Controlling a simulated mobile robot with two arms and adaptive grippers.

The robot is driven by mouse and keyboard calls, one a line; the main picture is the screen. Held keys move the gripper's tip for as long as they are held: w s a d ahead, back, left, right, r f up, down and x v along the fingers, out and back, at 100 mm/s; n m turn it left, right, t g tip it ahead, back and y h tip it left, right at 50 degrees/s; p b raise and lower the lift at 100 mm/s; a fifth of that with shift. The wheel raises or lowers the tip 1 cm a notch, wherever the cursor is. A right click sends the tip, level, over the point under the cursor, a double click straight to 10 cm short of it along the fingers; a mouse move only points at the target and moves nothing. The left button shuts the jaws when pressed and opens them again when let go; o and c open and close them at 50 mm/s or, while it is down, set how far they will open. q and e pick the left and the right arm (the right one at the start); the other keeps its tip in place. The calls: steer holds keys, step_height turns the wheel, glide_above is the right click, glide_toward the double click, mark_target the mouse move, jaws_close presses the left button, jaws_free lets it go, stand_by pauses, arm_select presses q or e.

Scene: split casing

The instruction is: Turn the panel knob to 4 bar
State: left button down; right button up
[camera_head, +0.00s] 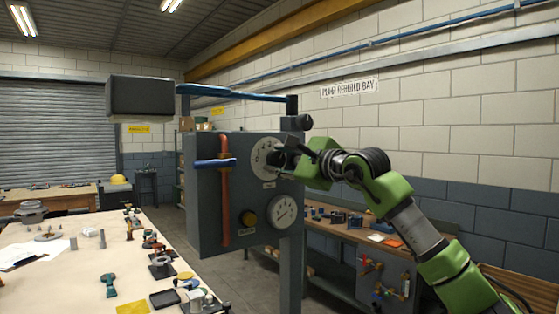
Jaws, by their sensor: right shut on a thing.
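A grey panel (208,205) stands upright in the middle of the head view. Near its upper right is a round white dial plate (262,150). My right gripper (285,158) reaches in from the right and is shut at the dial's centre, on the panel knob. The gripper hides the knob itself and part of the dial, so the knob's setting cannot be read. A round gauge (283,212) sits below the dial; its reading is too small to tell. My left gripper is not in view.
A cluttered workbench (75,265) is at left. Another bench (335,231) stands behind my right arm. A dark box (140,96) is above left.

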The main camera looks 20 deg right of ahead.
steer(key=shift+n, duration=0.3)
steer(key=o, duration=1.1)
steer(key=shift+s, duration=0.1)
steer(key=v, duration=1.1)
steer(key=shift+s, duration=0.4)
steer(key=shift+d, duration=0.1)
